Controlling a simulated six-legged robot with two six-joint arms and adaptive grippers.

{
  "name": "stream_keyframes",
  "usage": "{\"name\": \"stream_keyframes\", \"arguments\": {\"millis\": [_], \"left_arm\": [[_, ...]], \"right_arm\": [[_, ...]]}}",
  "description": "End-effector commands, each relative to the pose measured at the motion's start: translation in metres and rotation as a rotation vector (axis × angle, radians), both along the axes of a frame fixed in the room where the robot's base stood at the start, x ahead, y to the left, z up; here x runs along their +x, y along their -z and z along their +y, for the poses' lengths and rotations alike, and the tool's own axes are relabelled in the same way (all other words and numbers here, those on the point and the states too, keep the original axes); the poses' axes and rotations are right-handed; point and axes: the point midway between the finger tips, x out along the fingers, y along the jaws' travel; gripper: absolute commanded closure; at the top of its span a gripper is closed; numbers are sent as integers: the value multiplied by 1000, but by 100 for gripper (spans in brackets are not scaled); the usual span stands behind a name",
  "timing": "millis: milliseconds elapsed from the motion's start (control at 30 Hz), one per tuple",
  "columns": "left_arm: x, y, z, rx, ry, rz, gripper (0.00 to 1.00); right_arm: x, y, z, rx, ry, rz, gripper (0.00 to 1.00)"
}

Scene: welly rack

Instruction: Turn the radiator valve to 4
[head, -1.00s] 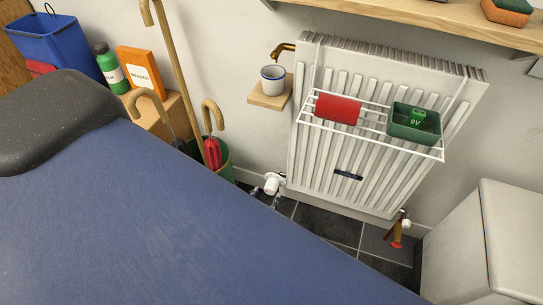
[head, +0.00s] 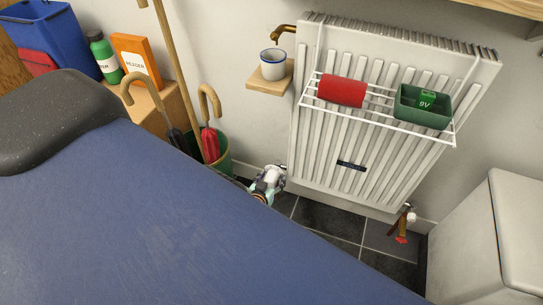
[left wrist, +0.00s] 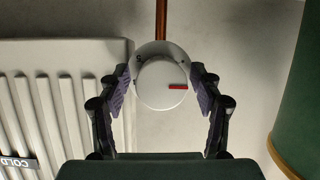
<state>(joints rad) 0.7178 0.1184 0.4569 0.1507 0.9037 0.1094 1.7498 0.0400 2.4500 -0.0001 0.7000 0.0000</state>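The white radiator valve (left wrist: 162,86) is seen end-on in the left wrist view. Its red mark points to the right. Small dark marks on the collar behind the knob are too small to read surely. My left gripper (left wrist: 161,90) is open, with one finger on each side of the knob and a narrow gap on both sides. In the head view my left gripper (head: 268,184) is at the radiator's lower left corner, mostly covering the valve. The white radiator (head: 340,150) is on the wall. My right gripper is in neither view.
A green umbrella bin (head: 222,165) stands left of the valve; its side shows close by in the left wrist view (left wrist: 300,105). A wire rack (head: 380,122) with a red roll and green tray hangs on the radiator. A blue surface (head: 150,220) fills the foreground.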

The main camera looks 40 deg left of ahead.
Motion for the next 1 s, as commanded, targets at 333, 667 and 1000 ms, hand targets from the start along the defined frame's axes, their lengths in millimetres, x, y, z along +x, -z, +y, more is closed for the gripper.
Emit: {"name": "stream_keyframes", "arguments": {"millis": [333, 667, 1000], "left_arm": [[0, 0, 0, 0, 0, 0, 67], [0, 0, 0, 2, 0, 1, 89], [0, 1, -1, 178, 0, 41, 89]], "right_arm": [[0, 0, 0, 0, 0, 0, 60], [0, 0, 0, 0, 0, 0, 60], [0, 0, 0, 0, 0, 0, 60]]}}
